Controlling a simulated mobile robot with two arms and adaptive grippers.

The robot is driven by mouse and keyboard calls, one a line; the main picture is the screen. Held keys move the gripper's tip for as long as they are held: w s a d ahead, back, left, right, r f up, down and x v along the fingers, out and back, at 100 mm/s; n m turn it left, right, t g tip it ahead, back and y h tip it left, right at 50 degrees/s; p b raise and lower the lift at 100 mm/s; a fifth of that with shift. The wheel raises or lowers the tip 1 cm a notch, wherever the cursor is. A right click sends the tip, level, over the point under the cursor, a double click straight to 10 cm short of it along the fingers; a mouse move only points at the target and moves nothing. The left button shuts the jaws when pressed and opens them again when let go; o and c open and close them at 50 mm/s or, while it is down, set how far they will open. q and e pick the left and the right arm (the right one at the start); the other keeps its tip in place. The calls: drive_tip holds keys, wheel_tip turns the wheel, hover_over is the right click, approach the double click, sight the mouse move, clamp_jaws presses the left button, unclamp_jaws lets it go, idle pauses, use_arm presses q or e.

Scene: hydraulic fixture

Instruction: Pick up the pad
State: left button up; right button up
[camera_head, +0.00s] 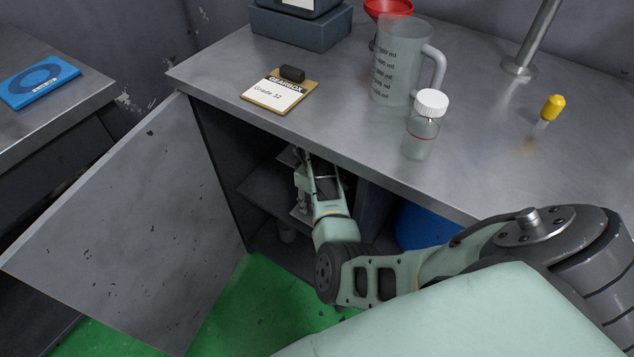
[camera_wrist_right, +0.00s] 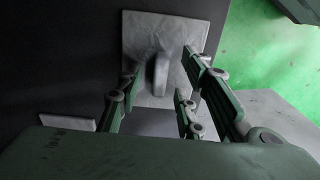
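The pad appears to be the pale grey square plate (camera_wrist_right: 185,35) with a raised handle (camera_wrist_right: 160,73) in the right wrist view. It lies on the dark cabinet shelf. My right gripper (camera_wrist_right: 158,78) is open, with its fingers spread to both sides of the handle; I cannot tell whether they touch it. In the head view my right gripper (camera_head: 301,182) reaches inside the open cabinet under the bench. My left gripper is not in view.
The open cabinet door (camera_head: 130,225) stands to the left of my right arm. The bench top (camera_head: 480,130) above holds a measuring jug (camera_head: 393,70), a white-capped jar (camera_head: 424,135) and a clipboard (camera_head: 278,95). A blue container (camera_head: 420,228) stands under the bench.

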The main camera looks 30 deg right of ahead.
clamp_jaws()
idle(0.3)
drive_tip(key=shift+r, duration=0.1)
